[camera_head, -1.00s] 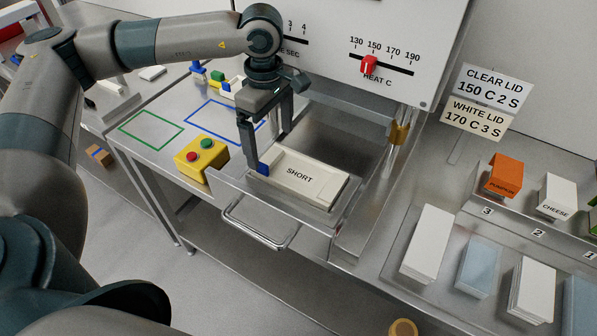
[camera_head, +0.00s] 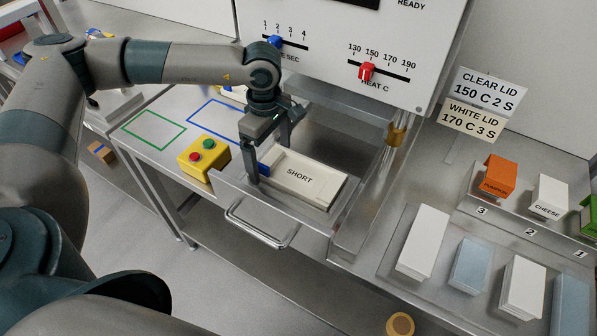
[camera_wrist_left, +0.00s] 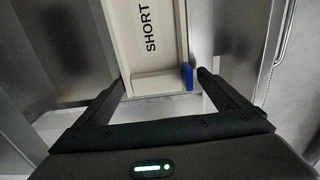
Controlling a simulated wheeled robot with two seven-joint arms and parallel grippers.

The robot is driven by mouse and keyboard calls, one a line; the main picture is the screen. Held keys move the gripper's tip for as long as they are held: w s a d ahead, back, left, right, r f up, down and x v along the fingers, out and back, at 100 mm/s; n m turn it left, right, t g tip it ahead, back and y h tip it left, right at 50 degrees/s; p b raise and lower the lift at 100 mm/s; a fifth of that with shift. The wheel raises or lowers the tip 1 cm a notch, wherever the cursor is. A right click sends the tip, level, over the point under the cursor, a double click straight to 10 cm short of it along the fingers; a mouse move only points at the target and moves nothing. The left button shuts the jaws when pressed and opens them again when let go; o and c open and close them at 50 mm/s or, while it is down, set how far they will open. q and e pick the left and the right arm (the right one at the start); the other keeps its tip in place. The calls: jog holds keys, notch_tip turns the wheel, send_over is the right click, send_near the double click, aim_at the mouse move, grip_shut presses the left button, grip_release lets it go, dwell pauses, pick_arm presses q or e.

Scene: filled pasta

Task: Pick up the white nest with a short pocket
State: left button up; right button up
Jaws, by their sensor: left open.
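The white nest (camera_head: 305,182), a cream block marked SHORT with a blue tab at its left end, lies in the steel drawer (camera_head: 292,218). It also shows in the left wrist view (camera_wrist_left: 150,48), with the blue tab (camera_wrist_left: 188,77) at its near right corner. My left gripper (camera_head: 268,163) is open at the nest's left end, pointing down. In the left wrist view, the fingertips (camera_wrist_left: 162,80) are spread to either side of that end. I cannot tell whether they touch it. The inside of the pocket is hard to make out. My right gripper is not in view.
The press panel (camera_head: 350,40) with its sliders rises behind the drawer. A yellow button box (camera_head: 203,158) stands left of it. Right are white and pale blue stacks (camera_head: 423,242), an orange box (camera_head: 497,175) and a CHEESE box (camera_head: 548,197). The green outlined area (camera_head: 153,130) is bare.

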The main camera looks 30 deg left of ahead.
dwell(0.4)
pick_arm(q)
jog(key=shift+f, duration=0.1)
jog(key=c, duration=1)
jog(key=shift+o, duration=0.2)
jog(key=shift+w+r, duration=0.1)
jog(key=shift+r, duration=0.4)
notch_tip(320, 180, up, 17)
jog(key=b, duration=0.4)
jog(key=shift+b, duration=0.4)
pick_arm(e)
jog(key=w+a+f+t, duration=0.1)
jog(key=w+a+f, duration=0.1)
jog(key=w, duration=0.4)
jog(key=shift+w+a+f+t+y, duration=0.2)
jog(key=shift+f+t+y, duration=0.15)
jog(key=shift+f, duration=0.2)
